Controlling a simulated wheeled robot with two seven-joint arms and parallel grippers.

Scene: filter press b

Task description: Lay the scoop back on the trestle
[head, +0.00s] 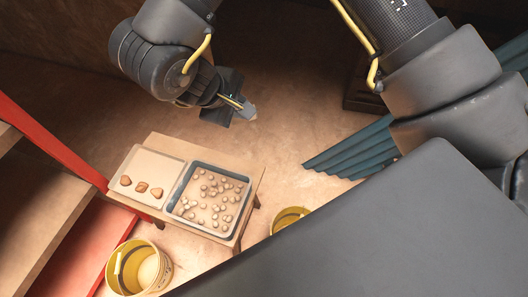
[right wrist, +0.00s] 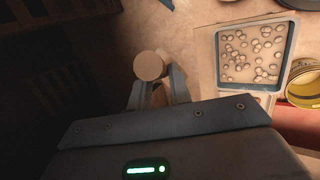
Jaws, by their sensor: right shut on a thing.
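My right gripper (head: 250,113) hangs in the air beyond the far edge of the trestle in the head view. In the right wrist view its two fingers (right wrist: 158,90) are shut on the scoop, whose round tan end (right wrist: 150,65) faces the camera. The wooden trestle (head: 248,168) carries a blue-rimmed tray (head: 181,201) of round pale pieces and a pale board (head: 155,163) with three brown lumps. The tray also shows in the right wrist view (right wrist: 217,55), to the right of the scoop. My left gripper is not in view.
A yellow bucket (head: 159,277) stands in front of the trestle at the lower left; another (head: 286,217) stands to its right. A red beam (head: 52,140) runs along the left. Teal corrugated sheets (head: 352,150) lie at the right.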

